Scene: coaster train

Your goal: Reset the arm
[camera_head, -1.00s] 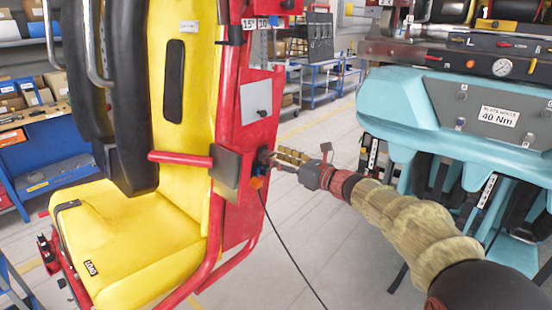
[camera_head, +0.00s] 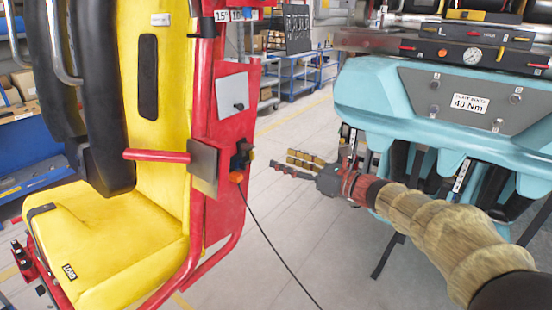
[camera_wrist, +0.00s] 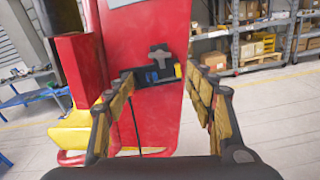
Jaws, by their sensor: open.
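My gripper (camera_head: 288,165) is open and empty, pointing left toward the red side of the yellow seat (camera_head: 160,120). A clear gap lies between its fingertips and the black connector (camera_head: 241,158) with an orange part on the red panel. A black cable hangs from that connector to the floor. In the wrist view, my two wood-padded fingers (camera_wrist: 160,107) stand wide apart, with the red panel (camera_wrist: 145,45) and the black connector (camera_wrist: 158,72) beyond them.
A teal machine (camera_head: 400,110) labelled 40 Nm stands close on the right, behind my arm. A red bar (camera_head: 157,155) sticks out from the seat's side. Blue carts (camera_head: 300,75) stand at the back. Open grey floor lies between seat and machine.

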